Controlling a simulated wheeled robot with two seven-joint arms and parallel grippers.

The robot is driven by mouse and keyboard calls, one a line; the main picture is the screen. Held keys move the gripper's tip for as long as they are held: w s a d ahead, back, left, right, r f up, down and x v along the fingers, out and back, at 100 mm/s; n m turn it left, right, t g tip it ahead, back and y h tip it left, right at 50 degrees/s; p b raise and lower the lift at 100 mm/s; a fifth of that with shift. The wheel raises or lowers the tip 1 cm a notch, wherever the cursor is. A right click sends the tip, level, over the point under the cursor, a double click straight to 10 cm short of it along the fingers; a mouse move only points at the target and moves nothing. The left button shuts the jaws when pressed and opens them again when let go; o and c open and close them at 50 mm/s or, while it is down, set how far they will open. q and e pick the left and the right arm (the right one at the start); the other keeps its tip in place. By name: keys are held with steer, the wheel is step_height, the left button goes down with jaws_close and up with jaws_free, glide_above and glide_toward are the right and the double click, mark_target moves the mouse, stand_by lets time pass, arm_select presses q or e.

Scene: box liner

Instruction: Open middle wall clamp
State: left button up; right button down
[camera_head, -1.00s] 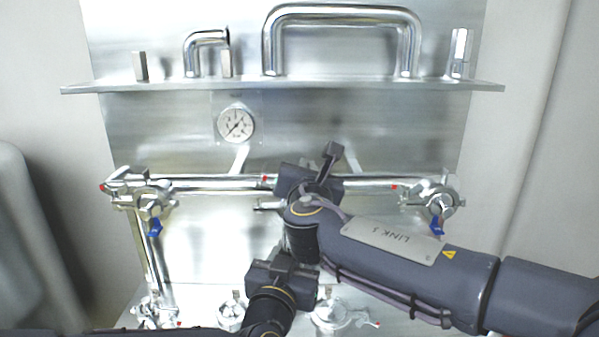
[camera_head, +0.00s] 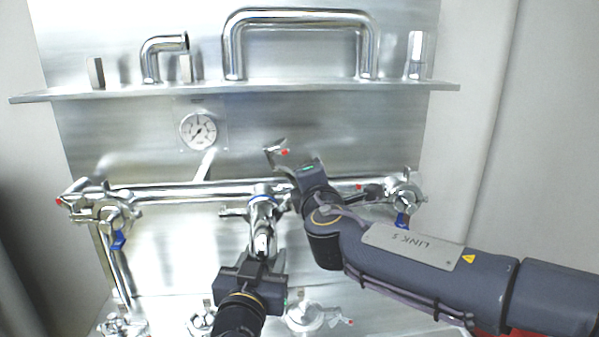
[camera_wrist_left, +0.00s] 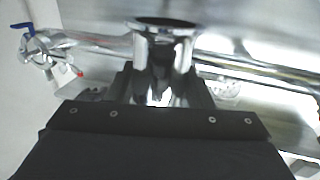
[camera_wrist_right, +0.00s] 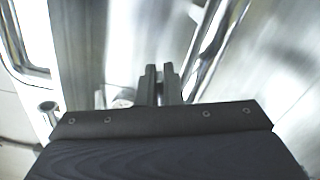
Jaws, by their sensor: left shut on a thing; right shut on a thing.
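The middle part of the wall pipe is a shiny metal pipe fitting (camera_head: 263,222) under the horizontal pipe. My left gripper (camera_head: 260,256) is shut on its lower part; the left wrist view shows the fitting's flared open end (camera_wrist_left: 160,45) between the fingers (camera_wrist_left: 165,88). A small metal clamp piece with a red tip (camera_head: 276,153) sits at the end of my right gripper (camera_head: 290,166), above the horizontal pipe and apart from the fitting. In the right wrist view the right fingers (camera_wrist_right: 161,85) are close together, and what they grip is mostly hidden.
The horizontal pipe (camera_head: 165,192) carries a left clamp with a blue handle (camera_head: 118,240) and a right one with a blue handle (camera_head: 402,220). A gauge (camera_head: 198,131), a shelf (camera_head: 240,88) and a big handle pipe (camera_head: 297,18) are above. Lower clamps (camera_head: 315,317) line the bottom.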

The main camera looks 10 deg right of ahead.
steer(key=shift+d+f+m, duration=0.7)
steer(key=shift+f+m, duration=0.25)
steer(key=shift+m, duration=0.2)
steer(key=shift+d+f+m, duration=0.65)
steer(key=shift+f+m, duration=0.25)
steer(key=shift+m, duration=0.25)
steer(key=c, duration=1.6)
jaws_free()
steer(key=shift+r, duration=0.1)
